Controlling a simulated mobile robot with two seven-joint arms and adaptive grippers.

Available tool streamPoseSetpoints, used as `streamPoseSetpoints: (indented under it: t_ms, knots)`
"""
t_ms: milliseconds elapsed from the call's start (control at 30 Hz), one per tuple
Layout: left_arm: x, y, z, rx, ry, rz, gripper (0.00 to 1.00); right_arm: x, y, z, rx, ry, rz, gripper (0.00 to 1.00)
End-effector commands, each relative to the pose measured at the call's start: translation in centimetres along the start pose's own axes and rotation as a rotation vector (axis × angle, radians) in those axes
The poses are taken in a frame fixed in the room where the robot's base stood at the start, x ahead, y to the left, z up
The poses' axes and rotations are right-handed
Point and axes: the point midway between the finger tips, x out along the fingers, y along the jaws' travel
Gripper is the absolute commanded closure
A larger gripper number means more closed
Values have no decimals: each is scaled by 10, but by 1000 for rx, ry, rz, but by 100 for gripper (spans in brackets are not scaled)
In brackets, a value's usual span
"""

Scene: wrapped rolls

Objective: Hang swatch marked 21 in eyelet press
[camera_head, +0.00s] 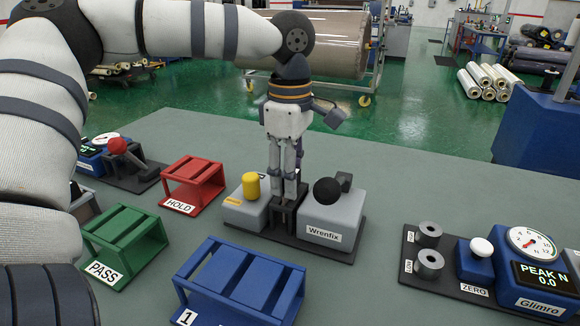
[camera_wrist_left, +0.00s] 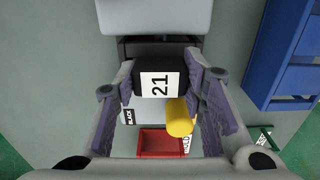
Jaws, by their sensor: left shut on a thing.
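My left gripper (camera_head: 283,198) points down into the gap between the two grey blocks of the device labelled Wrenfix (camera_head: 330,222). It is shut on the dark swatch marked 21 (camera_wrist_left: 159,83), whose white label faces the camera in the left wrist view between the two fingers (camera_wrist_left: 155,72). In the head view the swatch is hard to tell from the dark parts at the fingertips. My right gripper is not in view.
A red HOLD rack (camera_head: 194,185) and green PASS rack (camera_head: 125,243) stand left of the device. A blue rack marked 1 (camera_head: 240,277) stands in front. A Glimro gauge unit (camera_head: 538,262) is at right. The table (camera_head: 400,180) behind the gauge is clear.

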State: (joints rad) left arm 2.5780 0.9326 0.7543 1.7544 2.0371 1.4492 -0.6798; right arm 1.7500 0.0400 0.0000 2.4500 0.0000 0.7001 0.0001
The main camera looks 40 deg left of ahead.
Motion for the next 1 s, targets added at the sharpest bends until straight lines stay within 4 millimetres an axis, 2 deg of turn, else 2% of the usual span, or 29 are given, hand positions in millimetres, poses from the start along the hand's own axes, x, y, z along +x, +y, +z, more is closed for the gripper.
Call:
streamPoseSetpoints:
  t_ms: [200, 467, 500, 600, 867, 1000]
  knots:
    - [8, 0, 0, 0, 0, -1, 90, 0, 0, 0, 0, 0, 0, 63]
    - [9, 0, 0, 0, 0, 0, 90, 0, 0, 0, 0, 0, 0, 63]
    - [9, 0, 0, 0, 0, 0, 58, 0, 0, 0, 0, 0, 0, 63]
    - [9, 0, 0, 0, 0, 0, 39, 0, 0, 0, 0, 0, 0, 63]
    - [9, 0, 0, 0, 0, 0, 39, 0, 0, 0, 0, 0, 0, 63]
    - [-7, 1, 0, -1, 0, 4, 39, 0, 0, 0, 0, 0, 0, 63]
